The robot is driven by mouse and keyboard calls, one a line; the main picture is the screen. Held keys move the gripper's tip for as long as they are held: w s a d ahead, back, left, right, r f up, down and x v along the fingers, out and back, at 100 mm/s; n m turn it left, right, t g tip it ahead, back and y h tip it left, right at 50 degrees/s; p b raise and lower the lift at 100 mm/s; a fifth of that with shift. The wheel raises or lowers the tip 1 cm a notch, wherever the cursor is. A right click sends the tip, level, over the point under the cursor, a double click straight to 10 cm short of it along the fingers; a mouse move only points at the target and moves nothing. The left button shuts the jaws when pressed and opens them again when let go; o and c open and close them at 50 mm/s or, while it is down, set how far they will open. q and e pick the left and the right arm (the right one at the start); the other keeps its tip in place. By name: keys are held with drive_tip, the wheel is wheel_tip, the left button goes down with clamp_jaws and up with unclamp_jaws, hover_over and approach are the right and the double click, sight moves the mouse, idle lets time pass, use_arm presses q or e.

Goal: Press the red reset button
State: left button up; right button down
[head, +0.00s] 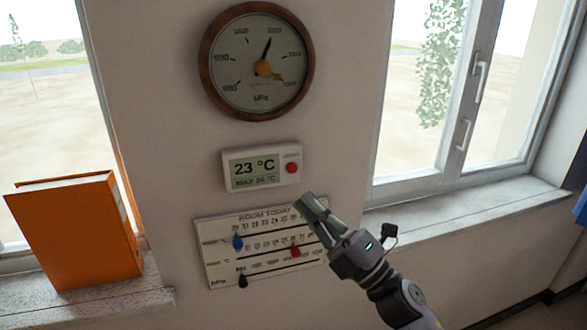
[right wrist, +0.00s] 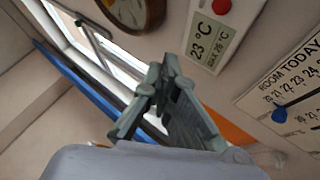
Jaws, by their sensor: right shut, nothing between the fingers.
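The red reset button (head: 292,168) is on the right side of a white wall thermometer (head: 236,183) whose display reads 23 °C. The button also shows at the top of the right wrist view (right wrist: 221,6), beside the display (right wrist: 207,42). My right gripper (head: 304,199) is shut and empty. In the head view its tips appear just below the thermometer, apart from the button in the picture. In the right wrist view the closed fingers (right wrist: 158,75) point toward the wall. How far they are from the wall is hard to tell. My left gripper is not in view.
A round barometer (head: 256,104) hangs above the thermometer. A ROOM TODAY slider board (head: 215,262) hangs below, partly behind my right gripper. An orange binder (head: 75,235) stands on the left sill. The right window sill (head: 450,205) is bare.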

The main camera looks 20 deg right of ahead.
sight(292, 168)
drive_tip(key=shift+w, duration=0.1)
drive_tip(key=shift+w+a+b, duration=0.15)
drive_tip(key=shift+w+b, duration=0.6)
drive_tip(key=shift+w, duration=3.6)
drive_tip(key=shift+w+f, duration=0.1)
drive_tip(key=shift+w, duration=0.1)
drive_tip(key=shift+w, duration=0.25)
drive_tip(key=shift+w+b, duration=0.3)
drive_tip(key=shift+s, duration=0.8)
drive_tip(key=shift+s, duration=0.1)
